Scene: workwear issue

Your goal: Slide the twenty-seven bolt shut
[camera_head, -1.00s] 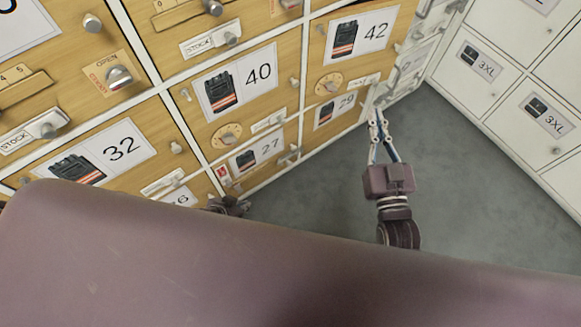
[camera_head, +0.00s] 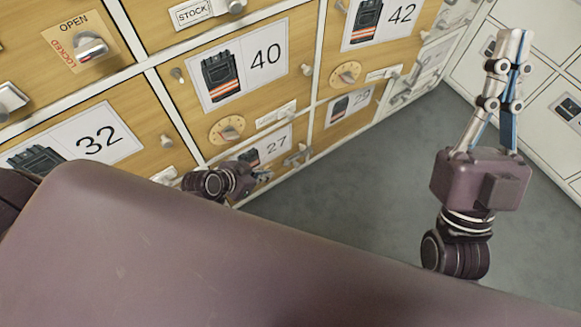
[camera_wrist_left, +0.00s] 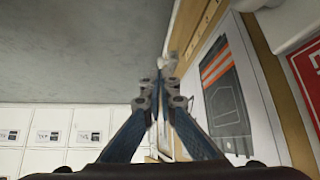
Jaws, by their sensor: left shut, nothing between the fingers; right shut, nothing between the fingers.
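The door marked 27 (camera_head: 275,147) is a low yellow wooden door with a glove picture, partly covered by my left arm in the head view. A silver bolt (camera_head: 298,154) sits at its right edge; I cannot tell its exact position. My left gripper (camera_head: 264,174) is in front of the lower part of this door, its fingers small and partly hidden. In the left wrist view its fingers (camera_wrist_left: 163,75) are shut and empty, close beside the door's glove picture (camera_wrist_left: 226,85). Whether they touch the bolt is unclear. My right gripper (camera_head: 513,40) is shut and empty, raised over the floor.
Door 40 (camera_head: 288,35) with a dial (camera_head: 227,129) is above door 27, and door 29 (camera_head: 353,103) is to its right. Door 32 (camera_head: 135,120) is at left. White lockers (camera_head: 555,70) stand at right. Grey floor (camera_head: 350,185) between is clear.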

